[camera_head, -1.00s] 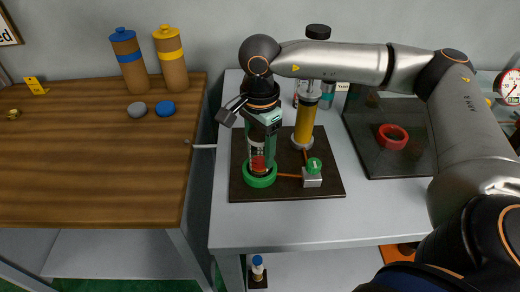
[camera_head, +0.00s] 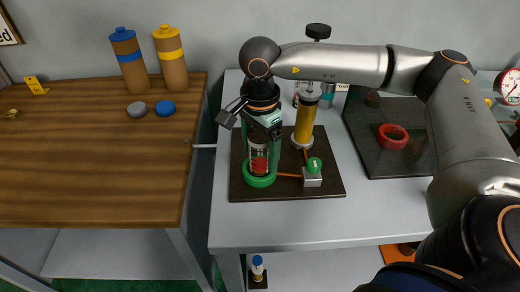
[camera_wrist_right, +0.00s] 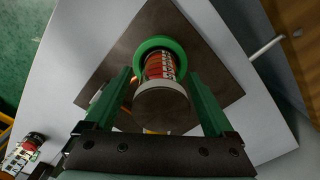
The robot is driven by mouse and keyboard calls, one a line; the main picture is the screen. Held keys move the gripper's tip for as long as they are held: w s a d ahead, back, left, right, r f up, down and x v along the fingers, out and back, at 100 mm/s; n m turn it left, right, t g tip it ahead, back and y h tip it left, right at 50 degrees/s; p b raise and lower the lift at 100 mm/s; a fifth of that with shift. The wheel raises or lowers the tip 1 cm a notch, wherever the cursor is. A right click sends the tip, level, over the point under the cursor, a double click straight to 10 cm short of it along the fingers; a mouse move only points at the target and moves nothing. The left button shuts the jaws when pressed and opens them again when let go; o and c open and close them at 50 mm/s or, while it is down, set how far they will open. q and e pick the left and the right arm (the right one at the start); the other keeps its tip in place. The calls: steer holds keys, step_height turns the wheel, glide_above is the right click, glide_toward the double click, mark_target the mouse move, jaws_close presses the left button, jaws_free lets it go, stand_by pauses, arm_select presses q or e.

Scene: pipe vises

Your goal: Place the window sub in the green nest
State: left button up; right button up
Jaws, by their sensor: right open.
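The window sub (camera_head: 258,160) is a cylinder with a red-and-white banded window and a dark, flat top. It stands roughly upright with its lower end inside the green nest (camera_head: 260,181), a ring on a dark board. In the right wrist view the sub (camera_wrist_right: 160,70) sits within the nest ring (camera_wrist_right: 160,42). My right gripper (camera_head: 261,160) points down over it. Its green fingers are open, one on each side of the sub, with gaps visible in the wrist view (camera_wrist_right: 159,75). The gripper hides the sub's upper part in the head view. My left gripper is out of view.
A yellow cylinder (camera_head: 305,122) stands behind the nest, and a box with a green dome (camera_head: 313,171) is to its right. A dark tray (camera_head: 365,155) holds a red ring (camera_head: 392,136). A wooden table (camera_head: 95,150) carries two capped brown canisters (camera_head: 131,66).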

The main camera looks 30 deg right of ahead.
step_height(320, 180, up, 12)
steer(key=shift+r+p, duration=0.15)
steer(key=shift+p, duration=0.2)
